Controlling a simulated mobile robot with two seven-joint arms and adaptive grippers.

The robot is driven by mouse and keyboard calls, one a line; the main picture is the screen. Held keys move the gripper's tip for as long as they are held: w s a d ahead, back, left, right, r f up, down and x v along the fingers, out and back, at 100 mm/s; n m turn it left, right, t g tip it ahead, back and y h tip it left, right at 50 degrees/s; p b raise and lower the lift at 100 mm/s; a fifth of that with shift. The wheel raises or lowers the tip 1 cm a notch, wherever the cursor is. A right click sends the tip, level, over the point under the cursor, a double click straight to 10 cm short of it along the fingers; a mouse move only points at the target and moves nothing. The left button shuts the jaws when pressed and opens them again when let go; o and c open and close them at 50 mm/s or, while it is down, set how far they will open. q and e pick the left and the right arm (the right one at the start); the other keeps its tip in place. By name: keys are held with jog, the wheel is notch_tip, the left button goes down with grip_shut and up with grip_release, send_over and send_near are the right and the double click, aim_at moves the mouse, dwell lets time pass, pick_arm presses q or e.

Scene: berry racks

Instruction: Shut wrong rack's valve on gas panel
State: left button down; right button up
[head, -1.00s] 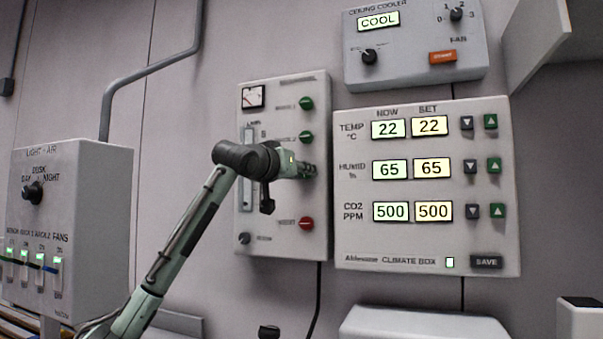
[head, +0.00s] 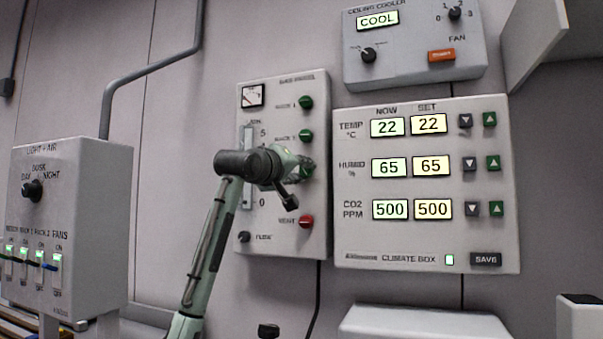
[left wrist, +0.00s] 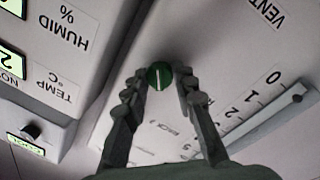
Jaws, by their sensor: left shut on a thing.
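The gas panel (head: 285,240) is a grey-white wall box with a dial, a flow scale, a column of green knobs and a red vent knob (head: 306,222). The top green knob (head: 306,102) and the one under it (head: 306,135) are uncovered. My left gripper (head: 304,172) is at the third, lowest green knob, which it partly hides in the head view. In the left wrist view my left gripper (left wrist: 162,80) has its fingers on either side of this green knob (left wrist: 160,75), shut on it. Its white pointer line runs nearly upright in that picture. My right gripper is out of view.
The climate box (head: 425,240) is close on the right of the panel, below the ceiling cooler box (head: 415,75). A light and air switch box (head: 75,210) hangs at the left. A grey pipe (head: 150,72) runs up the wall.

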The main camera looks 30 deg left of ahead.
pick_arm(q)
jog(key=shift+d+n, duration=0.1)
jog(key=shift+n, duration=1.9)
jog(key=n, duration=0.3)
jog(key=shift+d+n+y+p, duration=0.1)
jog(key=shift+n+y+p, duration=0.2)
jog(key=shift+n+p, duration=0.1)
jog(key=n, duration=0.3)
jog(key=shift+w+f+y, duration=0.1)
jog(key=shift+y, duration=0.3)
jog(key=shift+n, duration=0.6)
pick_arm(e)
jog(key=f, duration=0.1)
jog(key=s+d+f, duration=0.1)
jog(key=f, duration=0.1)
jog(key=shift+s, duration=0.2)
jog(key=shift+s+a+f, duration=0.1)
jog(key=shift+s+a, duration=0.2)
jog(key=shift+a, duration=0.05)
